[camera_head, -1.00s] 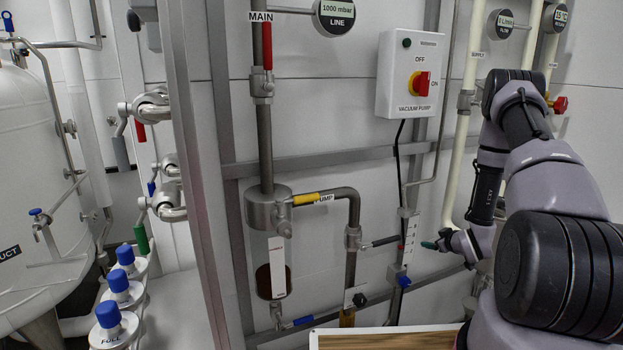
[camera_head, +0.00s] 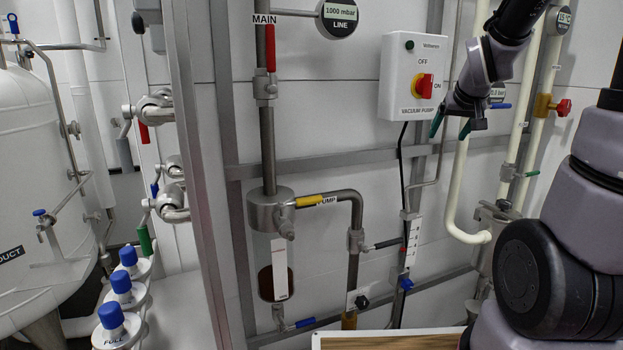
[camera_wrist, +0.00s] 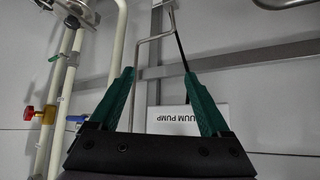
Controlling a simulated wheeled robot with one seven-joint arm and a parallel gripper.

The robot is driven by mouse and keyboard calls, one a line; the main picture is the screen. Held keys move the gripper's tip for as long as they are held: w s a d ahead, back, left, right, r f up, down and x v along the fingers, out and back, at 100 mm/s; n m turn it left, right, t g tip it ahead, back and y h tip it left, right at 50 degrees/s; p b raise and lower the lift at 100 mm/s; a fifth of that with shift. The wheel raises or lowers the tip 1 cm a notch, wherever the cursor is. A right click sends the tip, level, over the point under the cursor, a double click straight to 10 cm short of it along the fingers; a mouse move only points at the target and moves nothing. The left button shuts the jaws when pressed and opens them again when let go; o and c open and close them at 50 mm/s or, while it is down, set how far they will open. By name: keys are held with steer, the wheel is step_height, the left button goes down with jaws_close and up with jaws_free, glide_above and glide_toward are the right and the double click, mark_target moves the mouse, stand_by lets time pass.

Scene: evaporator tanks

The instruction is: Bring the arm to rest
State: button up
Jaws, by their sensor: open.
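My gripper (camera_head: 451,128) is raised in the upper right of the head view, in front of the wall pipes and right of the vacuum pump box (camera_head: 412,76). Its two green fingers are apart with nothing between them. In the wrist view my gripper (camera_wrist: 165,88) shows the same open fingers. The edge of the vacuum pump box (camera_wrist: 187,120) shows upside down behind the right finger. My arm reaches up along the right side of the head view and bends down to the gripper. Part of the arm is cut off by the frame.
Cream pipes (camera_head: 464,170) and a red-handled valve (camera_head: 562,107) are close to my gripper. A steel post (camera_head: 190,150), blue-capped bottles (camera_head: 121,285) and a white tank (camera_head: 35,150) stand left. A wood-topped surface (camera_head: 390,341) is below.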

steer(key=s+a+r+y, duration=0.1)
steer(key=s+a+r, duration=0.1)
steer(key=s, duration=0.5)
steer(key=s+a+r+m+g+y, duration=0.1)
steer(key=s+a+r, duration=0.1)
steer(key=s+a, duration=0.2)
steer(key=s+a+r+m+y, duration=0.1)
steer(key=s+a+r, duration=0.1)
steer(key=s, duration=0.8)
steer(key=shift+a+r+g, duration=0.3)
steer(key=shift+a+r, duration=0.1)
steer(key=shift+a, duration=0.35)
